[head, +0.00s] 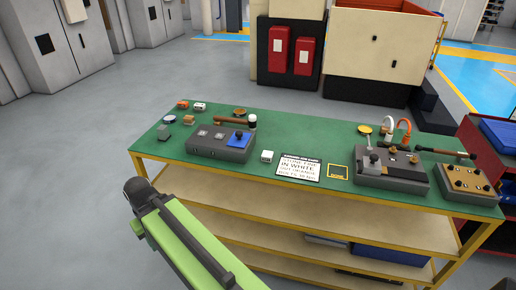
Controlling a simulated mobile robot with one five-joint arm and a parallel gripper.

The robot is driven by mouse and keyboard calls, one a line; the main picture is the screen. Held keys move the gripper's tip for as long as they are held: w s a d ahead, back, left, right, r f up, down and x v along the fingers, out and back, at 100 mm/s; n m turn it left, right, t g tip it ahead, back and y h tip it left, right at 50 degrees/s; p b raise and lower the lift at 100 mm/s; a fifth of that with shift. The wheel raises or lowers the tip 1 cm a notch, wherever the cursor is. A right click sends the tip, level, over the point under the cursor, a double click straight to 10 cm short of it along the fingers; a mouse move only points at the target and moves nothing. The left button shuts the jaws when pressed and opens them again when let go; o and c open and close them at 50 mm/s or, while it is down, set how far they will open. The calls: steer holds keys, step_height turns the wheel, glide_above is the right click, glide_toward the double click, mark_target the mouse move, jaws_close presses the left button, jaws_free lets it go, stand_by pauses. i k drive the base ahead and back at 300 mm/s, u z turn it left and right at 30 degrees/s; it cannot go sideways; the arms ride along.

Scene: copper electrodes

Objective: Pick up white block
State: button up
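A small white block (266,157) sits on the green table top (320,134), between a grey box with a blue part and a printed sign. Another small whitish piece (199,107) lies near the table's far left corner, beside an orange one. My green arm link rises from the bottom of the head view and ends in a dark joint left of the table. My gripper does not show, so I cannot see what it holds.
The grey box (210,142) stands left of the white block. The sign (299,168) and a yellow-outlined square (338,172) lie to its right. A grey fixture (393,182) with cables and a tan box (466,184) fill the right end. Open floor lies left.

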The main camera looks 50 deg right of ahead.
mark_target(267, 156)
steer(key=z, duration=0.05)
steer(key=i, duration=1)
steer(key=u, duration=0.3)
